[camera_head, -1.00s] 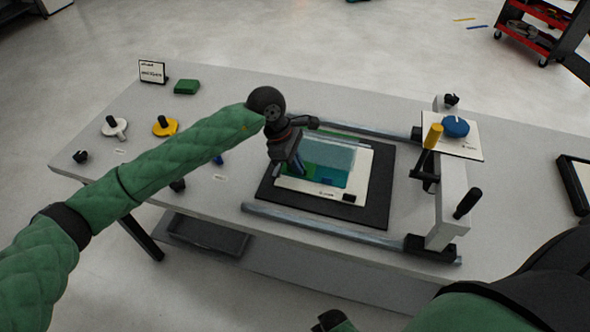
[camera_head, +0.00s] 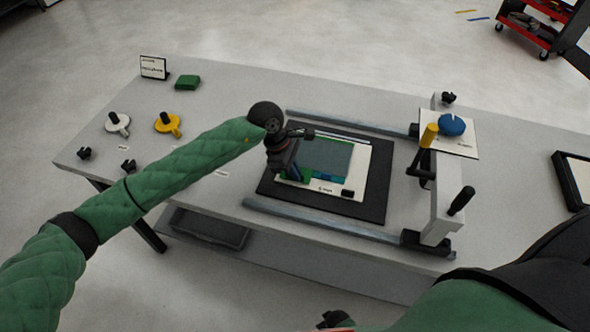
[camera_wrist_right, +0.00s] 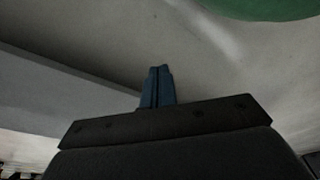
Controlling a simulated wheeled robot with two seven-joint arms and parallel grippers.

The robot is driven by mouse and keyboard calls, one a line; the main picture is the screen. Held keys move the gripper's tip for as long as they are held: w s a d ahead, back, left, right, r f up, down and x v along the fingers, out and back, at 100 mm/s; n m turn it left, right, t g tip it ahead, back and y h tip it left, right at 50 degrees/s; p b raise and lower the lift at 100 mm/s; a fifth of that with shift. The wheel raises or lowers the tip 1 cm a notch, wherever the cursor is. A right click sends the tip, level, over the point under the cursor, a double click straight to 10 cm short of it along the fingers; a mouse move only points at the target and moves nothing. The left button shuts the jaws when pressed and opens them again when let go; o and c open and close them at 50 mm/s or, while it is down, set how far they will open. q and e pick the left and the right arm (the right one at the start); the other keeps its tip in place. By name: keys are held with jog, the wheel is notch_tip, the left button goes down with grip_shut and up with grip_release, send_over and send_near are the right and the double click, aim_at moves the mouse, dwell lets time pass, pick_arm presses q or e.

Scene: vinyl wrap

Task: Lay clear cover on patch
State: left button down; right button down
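The white patch board (camera_head: 353,185) lies on a black mat (camera_head: 375,200) on the table. Its green and blue patch (camera_head: 322,176) shows around a greyish see-through sheet (camera_head: 328,157), which looks like the clear cover and appears to lie nearly flat over it. My left gripper (camera_head: 285,174) points down at the sheet's left edge. Its fingertips are too small and dark to tell whether they grip the sheet. My right gripper (camera_wrist_right: 157,88) is shut and empty in the right wrist view, away from the board, with its fingers together.
Metal rails (camera_head: 325,220) run along the mat's front and back. A blue knob (camera_head: 451,125) rests on a white card. White (camera_head: 118,124) and yellow (camera_head: 168,125) handled tools and a green block (camera_head: 187,82) are at left.

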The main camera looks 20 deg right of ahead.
pick_arm(q)
jog(key=shift+f, duration=0.1)
pick_arm(e)
jog(key=shift+w+a+r, duration=0.1)
jog(key=shift+r, duration=0.15)
pick_arm(q)
jog(key=c, duration=1.6)
grip_release()
pick_arm(e)
jog(key=shift+r, duration=0.15)
